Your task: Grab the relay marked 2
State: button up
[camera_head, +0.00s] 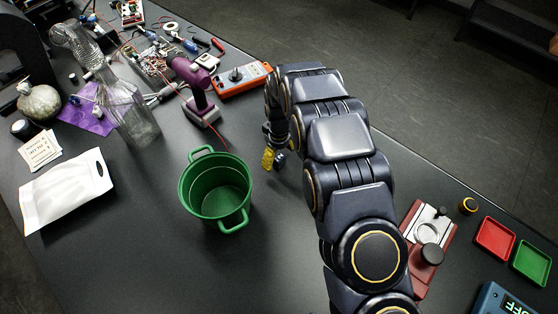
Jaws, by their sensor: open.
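My gripper (274,157) points down over the dark table, to the right of the green bucket and below the orange meter. It is small in view and partly hidden by my own arm. Yellow and blue parts show at its tip; I cannot tell whether these are fingers or something beside them. I cannot make out any relay marked 2. The area behind my arm is hidden.
A green two-handled bucket (184,198) stands left of my gripper. A purple drill (194,80), orange multimeter (241,77) and glass bottle (128,105) stand behind. A red-white fixture (415,225), red tray (495,238) and green tray (533,260) lie right.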

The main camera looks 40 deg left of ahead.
grip_shut()
dwell(0.3)
